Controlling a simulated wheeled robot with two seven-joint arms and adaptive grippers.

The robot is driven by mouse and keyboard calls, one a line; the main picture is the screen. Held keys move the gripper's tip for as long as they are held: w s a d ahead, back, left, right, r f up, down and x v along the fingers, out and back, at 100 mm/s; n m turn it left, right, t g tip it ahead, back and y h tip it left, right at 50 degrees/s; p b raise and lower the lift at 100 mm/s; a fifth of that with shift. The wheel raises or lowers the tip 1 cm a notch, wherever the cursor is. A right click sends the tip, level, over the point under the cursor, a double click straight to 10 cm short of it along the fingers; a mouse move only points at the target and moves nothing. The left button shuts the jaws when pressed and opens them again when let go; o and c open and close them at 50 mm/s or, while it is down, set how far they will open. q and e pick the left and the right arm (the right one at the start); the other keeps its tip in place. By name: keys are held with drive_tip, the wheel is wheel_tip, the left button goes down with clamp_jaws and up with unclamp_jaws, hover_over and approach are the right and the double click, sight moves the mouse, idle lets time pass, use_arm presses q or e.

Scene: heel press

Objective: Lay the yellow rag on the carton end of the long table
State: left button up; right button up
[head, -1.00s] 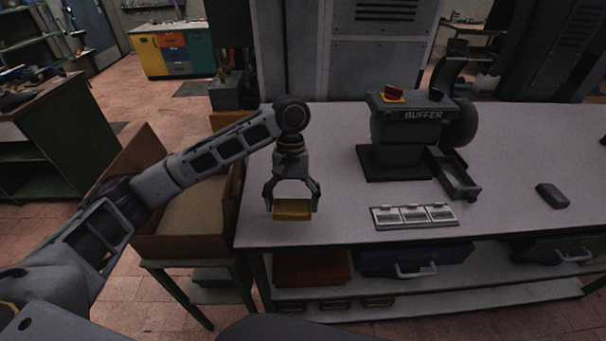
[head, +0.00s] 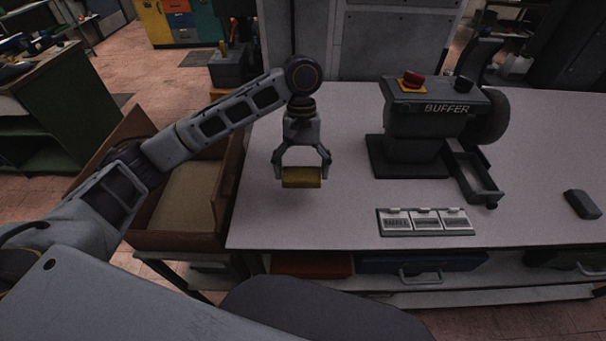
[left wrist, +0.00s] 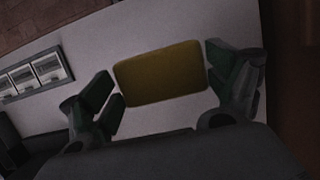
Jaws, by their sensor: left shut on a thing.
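The yellow rag (head: 302,178) is a small folded block between the fingertips of my left gripper (head: 302,170). The gripper points down over the left part of the long table (head: 330,228) and is shut on the rag. In the left wrist view the rag (left wrist: 160,73) lies between the two fingers, with the pale table top behind it. I cannot tell whether the rag touches the table or hangs just above it. An open brown carton (head: 185,205) stands just left of the table's left end. My right gripper is not in view.
A grey buffer machine (head: 425,120) with a red button stands on the table right of the gripper, with a tray (head: 475,180) at its side. A panel of three labelled plates (head: 425,221) lies near the front edge. A dark block (head: 582,204) lies at right. The table around the gripper is bare.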

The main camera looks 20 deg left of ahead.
sight(301, 166)
use_arm(q)
drive_tip(key=shift+f, duration=2.55)
drive_tip(key=shift+f, duration=0.1)
drive_tip(key=shift+f, duration=2.4)
drive_tip(key=o, duration=0.7)
drive_tip(key=v, duration=1.2)
